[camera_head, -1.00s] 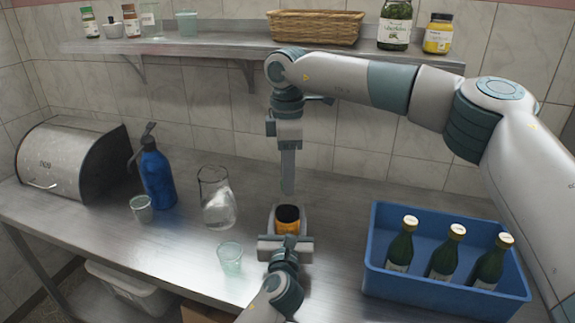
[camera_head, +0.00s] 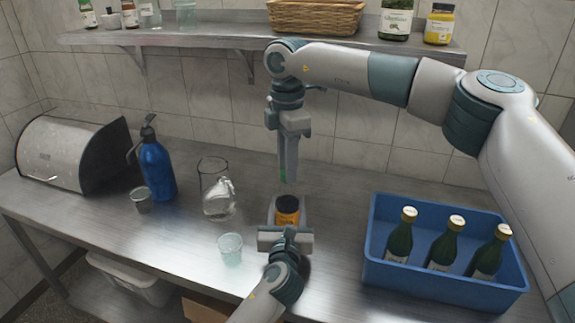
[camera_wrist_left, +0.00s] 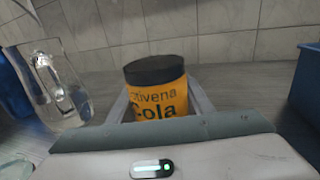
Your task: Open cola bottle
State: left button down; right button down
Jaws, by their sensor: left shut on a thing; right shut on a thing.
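The cola bottle (camera_head: 287,211) has an orange label and a dark, flat-looking top. My left gripper (camera_head: 286,222) is shut around it from the front. In the left wrist view the bottle (camera_wrist_left: 158,92) is upright between the two fingers, its lettering partly legible. My right gripper (camera_head: 288,172) points down above and a little behind the bottle, apart from it in the picture. Its fingers are close together with a small green patch by them; what they hold is too small to make out.
A blue crate (camera_head: 445,292) with several green bottles stands at right. A glass jug (camera_head: 215,190), a blue siphon (camera_head: 157,172), a glass (camera_head: 230,249) and a small cup (camera_head: 141,200) stand at left. A shelf (camera_head: 215,42) crosses the wall behind.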

jog(key=n, duration=1.1)
jog(key=shift+n, duration=0.4)
jog(key=n, duration=3.2)
jog(key=shift+r, duration=0.1)
jog(key=n, duration=0.7)
